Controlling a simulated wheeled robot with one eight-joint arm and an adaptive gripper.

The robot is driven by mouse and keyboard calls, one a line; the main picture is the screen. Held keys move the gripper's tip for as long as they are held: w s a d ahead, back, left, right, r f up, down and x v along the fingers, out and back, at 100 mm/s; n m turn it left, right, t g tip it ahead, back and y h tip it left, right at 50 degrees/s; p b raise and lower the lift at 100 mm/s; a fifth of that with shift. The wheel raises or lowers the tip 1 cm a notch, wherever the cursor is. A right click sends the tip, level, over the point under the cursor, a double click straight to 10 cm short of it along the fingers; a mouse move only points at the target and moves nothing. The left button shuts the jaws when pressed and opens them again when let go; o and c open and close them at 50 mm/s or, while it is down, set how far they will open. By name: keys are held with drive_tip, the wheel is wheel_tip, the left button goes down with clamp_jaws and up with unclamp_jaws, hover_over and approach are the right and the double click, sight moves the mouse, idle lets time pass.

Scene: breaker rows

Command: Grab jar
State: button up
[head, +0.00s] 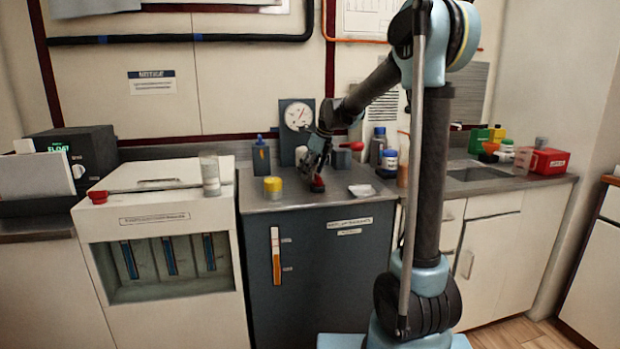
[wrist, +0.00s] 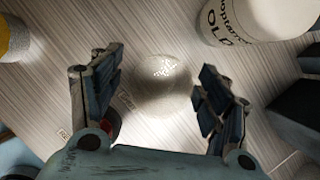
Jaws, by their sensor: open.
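My gripper (wrist: 160,95) is open and points down over the grey counter. Between its fingers in the wrist view is a pale, shiny round thing (wrist: 162,84), perhaps a glass jar seen from above; neither finger clearly touches it. A white container with dark lettering (wrist: 262,18) lies beyond the right finger. A yellow-topped container (wrist: 14,38) is at the left edge. In the head view my gripper (head: 318,165) is low over the counter and hides the round thing. The yellow-lidded jar (head: 272,188) stands left of it. Which one is the task's jar is unclear.
A small red item (head: 318,185) is close under my gripper. A pale dish (head: 362,190) lies to its right. Bottles (head: 389,160) and a round gauge (head: 298,117) stand behind. A clear container (head: 210,175) stands on the white cabinet at left.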

drive_tip(key=c, duration=1.2)
drive_tip(key=shift+o, duration=0.2)
